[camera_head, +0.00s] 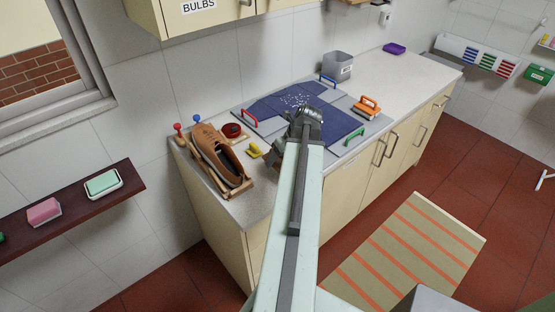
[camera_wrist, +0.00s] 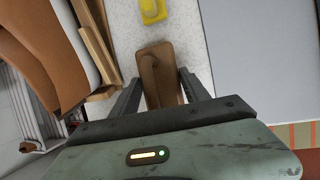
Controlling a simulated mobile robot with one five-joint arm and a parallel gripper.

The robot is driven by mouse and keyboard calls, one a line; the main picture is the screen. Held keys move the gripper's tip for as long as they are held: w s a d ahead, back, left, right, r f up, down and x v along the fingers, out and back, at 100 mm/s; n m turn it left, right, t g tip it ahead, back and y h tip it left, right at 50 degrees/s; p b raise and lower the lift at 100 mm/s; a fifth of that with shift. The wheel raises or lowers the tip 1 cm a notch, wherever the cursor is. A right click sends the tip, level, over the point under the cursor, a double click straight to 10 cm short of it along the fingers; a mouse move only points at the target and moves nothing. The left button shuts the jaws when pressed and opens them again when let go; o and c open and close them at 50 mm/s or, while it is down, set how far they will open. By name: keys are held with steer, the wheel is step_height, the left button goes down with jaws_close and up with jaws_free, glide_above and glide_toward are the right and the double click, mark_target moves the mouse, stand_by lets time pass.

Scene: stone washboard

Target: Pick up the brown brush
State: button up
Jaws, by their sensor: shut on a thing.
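The brown brush (camera_wrist: 160,70) shows in the wrist view as a brown, block-like piece between my two fingers. My gripper (camera_wrist: 159,88) is shut on it, with one finger along each side. The brush is just above or on the pale speckled counter; I cannot tell whether it touches it. In the head view my gripper (camera_head: 279,156) is over the front of the counter, right of the brown shoe, and the brush is mostly hidden by my arm.
A brown shoe (camera_head: 215,152) stands in a wooden holder on the left; it fills the left of the wrist view (camera_wrist: 62,50). A small yellow item (camera_head: 254,150) lies close to my gripper. A blue panel with coloured handles (camera_head: 334,121) and an orange item (camera_head: 368,104) lie to the right.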

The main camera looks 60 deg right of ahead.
steer(key=s+d+r, duration=0.1)
steer(key=s+d, duration=0.1)
steer(key=s, duration=0.5)
steer(key=s+d, duration=0.2)
steer(key=s, duration=0.6)
steer(key=shift+s+d+r+p, duration=0.2)
steer(key=shift+d+r+p, duration=0.1)
steer(key=shift+d+r, duration=0.05)
